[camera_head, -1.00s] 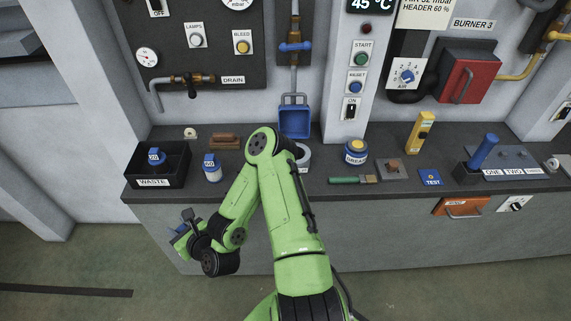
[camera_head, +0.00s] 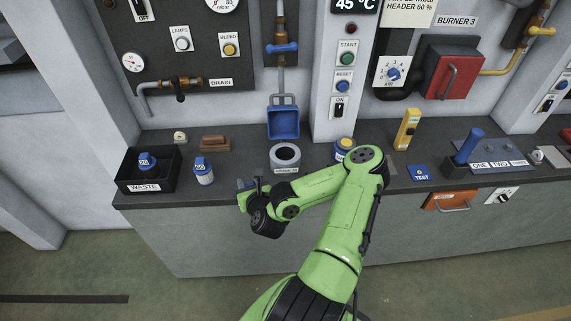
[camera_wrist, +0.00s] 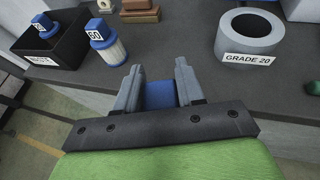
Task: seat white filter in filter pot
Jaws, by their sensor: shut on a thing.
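The filter pot (camera_head: 285,158) is a grey open-topped ring on the counter, labelled GRADE 20 in the wrist view (camera_wrist: 226,42); its opening looks empty. My gripper (camera_head: 247,184) is near the counter's front edge, left of and in front of the pot, apart from it. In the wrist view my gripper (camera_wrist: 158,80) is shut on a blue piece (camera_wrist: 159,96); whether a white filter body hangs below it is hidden. A white filter with a blue cap marked 60 (camera_head: 204,172) stands upright on the counter, left of my gripper.
A black WASTE bin (camera_head: 170,185) at the left holds a blue-capped filter (camera_head: 147,162). A brown block (camera_head: 215,144) lies behind the standing filter. A blue scoop-like holder (camera_head: 284,122) hangs behind the pot.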

